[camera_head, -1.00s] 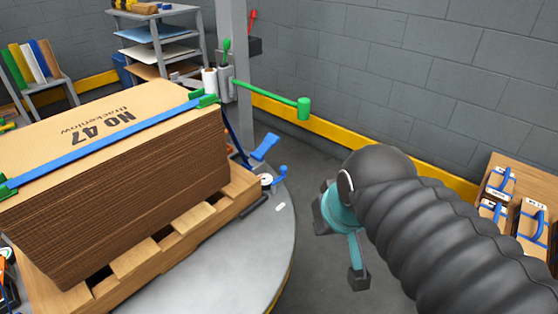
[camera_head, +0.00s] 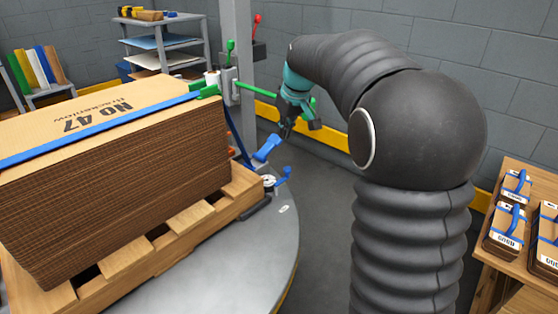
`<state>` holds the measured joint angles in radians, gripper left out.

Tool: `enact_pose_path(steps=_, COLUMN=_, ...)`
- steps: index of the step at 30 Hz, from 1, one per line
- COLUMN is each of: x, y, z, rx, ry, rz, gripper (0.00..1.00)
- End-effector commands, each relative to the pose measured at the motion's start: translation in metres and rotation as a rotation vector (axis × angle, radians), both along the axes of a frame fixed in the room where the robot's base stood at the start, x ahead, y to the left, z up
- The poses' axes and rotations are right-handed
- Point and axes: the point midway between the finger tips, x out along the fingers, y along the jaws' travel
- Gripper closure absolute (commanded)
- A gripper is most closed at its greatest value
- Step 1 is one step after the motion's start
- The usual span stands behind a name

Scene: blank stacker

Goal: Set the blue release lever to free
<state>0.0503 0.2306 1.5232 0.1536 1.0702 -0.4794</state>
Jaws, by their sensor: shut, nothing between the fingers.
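A blue flat paddle-like lever (camera_head: 266,148) tilts up at the right corner of the pallet, beside the turntable rim. A smaller blue handle with a round knob (camera_head: 286,174) sits just below it, next to a small white dial (camera_head: 269,181). I cannot tell from their looks which of the two is the release lever. My gripper (camera_head: 287,130) is shut and empty. It points down, in the picture just above and to the right of the blue paddle, and appears apart from it. The dark fingertips are small in view.
A strapped cardboard stack (camera_head: 130,150) stands on a wooden pallet (camera_head: 130,262) on the round grey turntable (camera_head: 225,265). A green bar (camera_head: 258,90) reaches from the grey post (camera_head: 236,60) behind my gripper. A wooden table (camera_head: 510,282) with strapped blocks stands at right.

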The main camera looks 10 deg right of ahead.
Motion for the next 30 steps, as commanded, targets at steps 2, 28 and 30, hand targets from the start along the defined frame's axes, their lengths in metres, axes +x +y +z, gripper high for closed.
enact_pose_path(steps=2, x=0.021, y=-0.001, z=-0.016, rx=0.001, ry=0.008, rz=0.021, gripper=1.00)
enact_pose_path(steps=28, x=0.056, y=0.001, z=-0.059, rx=0.003, ry=0.017, rz=0.057, gripper=1.00)
enact_pose_path(steps=30, x=0.059, y=0.003, z=-0.072, rx=0.004, ry=0.018, rz=0.058, gripper=1.00)
